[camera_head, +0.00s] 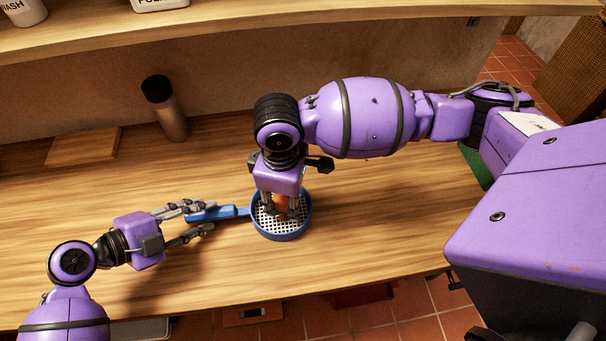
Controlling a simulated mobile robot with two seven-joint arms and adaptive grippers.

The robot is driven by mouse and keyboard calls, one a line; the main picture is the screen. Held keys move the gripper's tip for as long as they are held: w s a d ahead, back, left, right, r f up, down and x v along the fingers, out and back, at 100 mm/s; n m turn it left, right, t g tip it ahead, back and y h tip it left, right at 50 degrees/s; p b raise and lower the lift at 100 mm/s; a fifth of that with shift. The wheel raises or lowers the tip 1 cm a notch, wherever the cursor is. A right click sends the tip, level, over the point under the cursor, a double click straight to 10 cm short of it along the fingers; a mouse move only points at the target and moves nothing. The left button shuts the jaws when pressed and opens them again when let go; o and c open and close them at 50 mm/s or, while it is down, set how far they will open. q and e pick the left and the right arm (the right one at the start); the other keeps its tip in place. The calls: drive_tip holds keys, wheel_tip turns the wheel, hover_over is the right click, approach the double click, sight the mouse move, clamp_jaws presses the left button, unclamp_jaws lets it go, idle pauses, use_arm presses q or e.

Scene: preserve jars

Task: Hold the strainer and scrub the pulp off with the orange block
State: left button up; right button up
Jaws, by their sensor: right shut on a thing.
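The strainer (281,234) is a round blue-rimmed dish with a pale perforated mesh, lying on the wooden counter in the middle. Its blue handle (228,212) points left. My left gripper (208,218) is open around the handle: the upper finger is close along it, the lower finger stands apart. My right gripper (281,207) points down over the strainer, shut on the orange block (281,202). The block is at the mesh, mostly hidden by the fingers; I cannot tell whether it touches. No pulp can be made out.
A dark-capped bottle (168,112) stands at the back of the counter (390,215), with a wooden board (83,147) left of it. A shelf (250,17) with white containers runs above. A green item (476,163) shows at right behind my arm. The counter around the strainer is clear.

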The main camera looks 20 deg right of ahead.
use_arm(q)
drive_tip(key=shift+d, duration=0.15)
use_arm(e)
drive_tip(key=shift+w, duration=0.1)
idle(0.3)
use_arm(q)
drive_tip(key=shift+x, duration=0.85)
clamp_jaws()
drive_tip(key=shift+f, duration=0.2)
use_arm(e)
drive_tip(key=shift+o, duration=1.2)
drive_tip(key=c, duration=0.4)
